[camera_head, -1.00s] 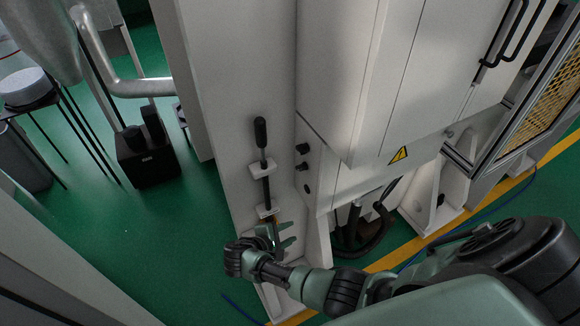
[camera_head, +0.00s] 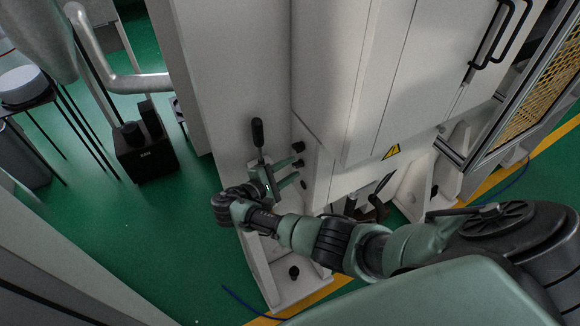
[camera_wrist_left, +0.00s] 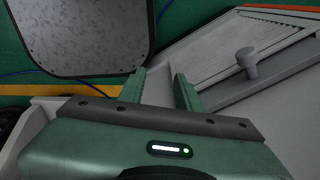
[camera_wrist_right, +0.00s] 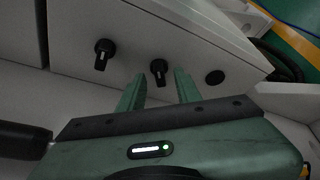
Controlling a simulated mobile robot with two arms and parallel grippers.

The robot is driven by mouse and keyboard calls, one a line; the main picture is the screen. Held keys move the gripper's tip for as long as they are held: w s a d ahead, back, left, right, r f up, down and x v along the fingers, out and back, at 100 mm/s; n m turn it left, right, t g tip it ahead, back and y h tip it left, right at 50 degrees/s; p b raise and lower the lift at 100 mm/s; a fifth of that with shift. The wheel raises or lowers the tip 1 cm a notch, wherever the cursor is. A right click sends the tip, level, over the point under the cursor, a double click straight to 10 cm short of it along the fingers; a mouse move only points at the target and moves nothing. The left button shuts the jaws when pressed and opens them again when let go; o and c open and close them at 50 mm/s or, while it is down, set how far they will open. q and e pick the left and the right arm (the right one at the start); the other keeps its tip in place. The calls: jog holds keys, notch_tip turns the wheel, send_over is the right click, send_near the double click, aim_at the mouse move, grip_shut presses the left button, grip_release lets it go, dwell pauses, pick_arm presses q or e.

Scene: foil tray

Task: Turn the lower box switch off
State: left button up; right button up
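The white switch box (camera_wrist_right: 135,25) carries two black knobs and a dark round button (camera_wrist_right: 214,77) in the right wrist view. The lower knob (camera_wrist_right: 159,70) is the middle of the three, its grip pointing down in the picture. The upper knob (camera_wrist_right: 102,52) sits to its left, also in the head view (camera_head: 298,147). My right gripper (camera_wrist_right: 160,76) is open, its fingertips on either side of the lower knob. I cannot tell whether they touch it. In the head view my right gripper (camera_head: 298,170) is at the box front. My left gripper (camera_wrist_left: 160,85) is open and empty, away from the box.
A black-handled lever (camera_head: 257,132) stands on the white column left of the box, close to my right gripper. A warning sign (camera_head: 391,152) marks the cabinet. Black hoses (camera_head: 372,207) hang below the box. Green floor (camera_head: 90,240) lies open at left.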

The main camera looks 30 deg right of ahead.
jog(key=shift+d, duration=0.15)
grip_shut()
jog(key=shift+r+n+g+p, duration=0.3)
jog(key=shift+n+p, duration=0.2)
jog(key=shift+p, duration=0.2)
jog(key=shift+w+f+n+y, duration=0.1)
jog(key=shift+n+y, duration=0.2)
jog(key=shift+n, duration=0.1)
jog(key=shift+f+n+g+p, duration=0.15)
jog(key=shift+n+g+p, duration=0.25)
jog(key=shift+n+g, duration=0.2)
grip_release()
